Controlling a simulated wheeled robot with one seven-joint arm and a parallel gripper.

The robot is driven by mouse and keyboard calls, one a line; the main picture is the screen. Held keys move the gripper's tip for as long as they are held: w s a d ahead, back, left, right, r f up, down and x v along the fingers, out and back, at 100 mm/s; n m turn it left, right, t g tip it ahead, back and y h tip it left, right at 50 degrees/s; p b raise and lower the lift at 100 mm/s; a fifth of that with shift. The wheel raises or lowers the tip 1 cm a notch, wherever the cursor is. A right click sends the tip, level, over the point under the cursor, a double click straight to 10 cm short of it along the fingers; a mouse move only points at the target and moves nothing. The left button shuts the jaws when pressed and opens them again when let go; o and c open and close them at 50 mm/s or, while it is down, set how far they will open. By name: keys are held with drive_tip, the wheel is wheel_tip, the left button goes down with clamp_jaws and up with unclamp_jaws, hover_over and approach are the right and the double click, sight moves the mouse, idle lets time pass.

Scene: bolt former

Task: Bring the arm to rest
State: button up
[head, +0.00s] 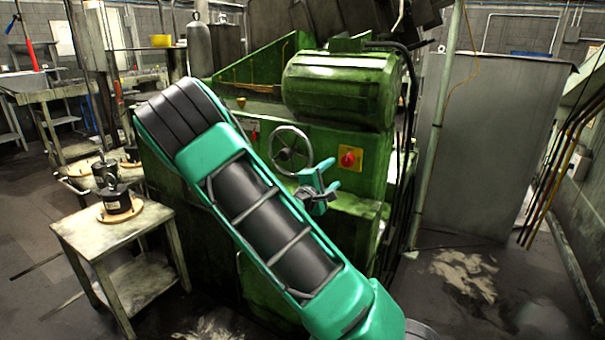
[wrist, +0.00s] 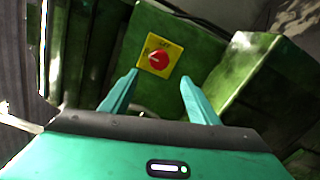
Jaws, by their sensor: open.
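My gripper (head: 323,178) is in front of the green machine (head: 240,180), left of and a little below a red rotary switch (head: 348,158) on a yellow plate. Its two teal fingers stand apart with nothing between them. In the wrist view the open fingers of my gripper (wrist: 157,95) point toward the switch (wrist: 158,60), which shows beyond and between them. I cannot tell the exact gap between fingertips and switch. My teal arm crosses the head view from upper left to bottom right.
A handwheel (head: 291,150) is on the machine just left of my gripper. A small table (head: 110,235) with a dark can (head: 116,200) stands at left. A grey cabinet (head: 495,145) and a pole (head: 437,130) stand at right. Open floor (head: 470,285) lies at lower right.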

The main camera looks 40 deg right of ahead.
drive_tip(key=s+f+m+g+y, duration=0.4)
drive_tip(key=s+m, duration=0.1)
drive_tip(key=s, duration=0.4)
drive_tip(key=s+f+m+g+y, duration=0.35)
drive_tip(key=s+m, duration=0.25)
drive_tip(key=s, duration=0.2)
drive_tip(key=s+a+r+m+y, duration=0.1)
drive_tip(key=s+a+y, duration=0.3)
drive_tip(key=s+a, duration=0.4)
drive_tip(key=s+a+r+m+y, duration=0.2)
drive_tip(key=s+a+r+y, duration=0.2)
drive_tip(key=s+a, duration=0.3)
drive_tip(key=a+y, duration=0.1)
drive_tip(key=a, duration=0.4)
drive_tip(key=shift+s+a+r, duration=0.15)
drive_tip(key=shift+s, duration=0.25)
drive_tip(key=shift+t, duration=0.25)
